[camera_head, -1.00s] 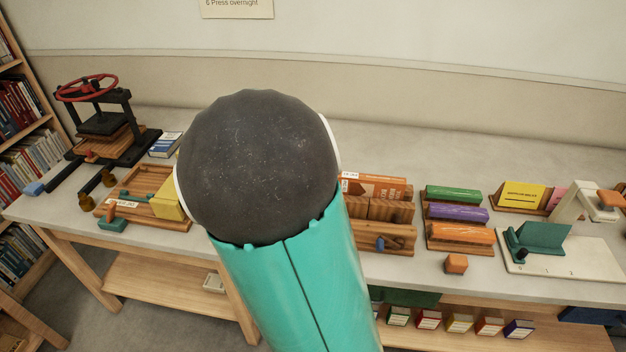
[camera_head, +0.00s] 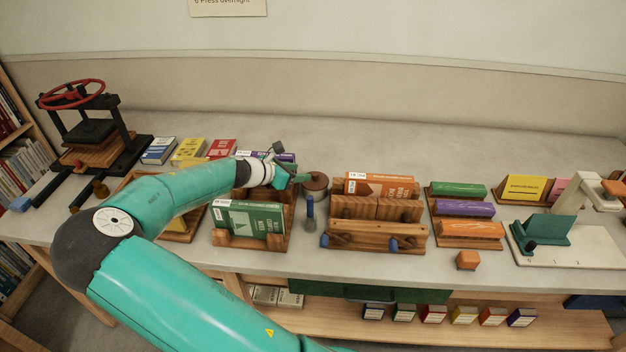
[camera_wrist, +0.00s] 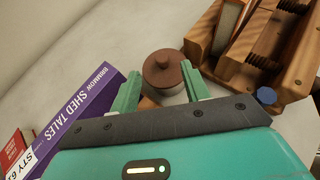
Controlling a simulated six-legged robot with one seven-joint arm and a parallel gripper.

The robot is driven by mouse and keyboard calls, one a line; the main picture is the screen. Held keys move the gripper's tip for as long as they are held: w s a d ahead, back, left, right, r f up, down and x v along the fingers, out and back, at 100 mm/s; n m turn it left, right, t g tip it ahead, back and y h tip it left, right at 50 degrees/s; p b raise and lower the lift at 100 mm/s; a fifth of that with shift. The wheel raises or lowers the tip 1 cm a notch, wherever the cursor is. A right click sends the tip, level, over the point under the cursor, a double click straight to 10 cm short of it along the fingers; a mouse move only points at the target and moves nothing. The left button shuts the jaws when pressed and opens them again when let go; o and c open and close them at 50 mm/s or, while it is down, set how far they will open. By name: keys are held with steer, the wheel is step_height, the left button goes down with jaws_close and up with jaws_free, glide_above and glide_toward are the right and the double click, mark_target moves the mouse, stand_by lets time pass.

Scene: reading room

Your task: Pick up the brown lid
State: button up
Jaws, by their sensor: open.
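The brown lid (camera_wrist: 163,67) is round with a small knob and sits on a pale jar, partly visible below its rim in the wrist view. In the head view the lid (camera_head: 315,181) shows on the table between the green book's stand and the wooden press frame. My gripper (camera_wrist: 160,88) is open, with one teal finger on each side of the lid in the wrist picture. In the head view my gripper (camera_head: 296,179) is just left of the lid. I cannot tell whether the fingers touch it.
A purple book (camera_wrist: 84,125) lies left of my gripper. A wooden press frame (camera_wrist: 268,50) with a blue knob (camera_wrist: 266,95) stands close on the right. A blue-handled tool (camera_head: 310,212) stands in front of the lid. The table behind is clear.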

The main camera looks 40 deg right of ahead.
mark_target(314, 174)
steer(key=x, duration=0.6)
steer(key=shift+s+f, duration=0.1)
steer(key=shift+f, duration=0.25)
steer(key=shift+s+d, duration=0.15)
steer(key=shift+d, duration=0.05)
steer(key=shift+f, duration=0.1)
jaws_close()
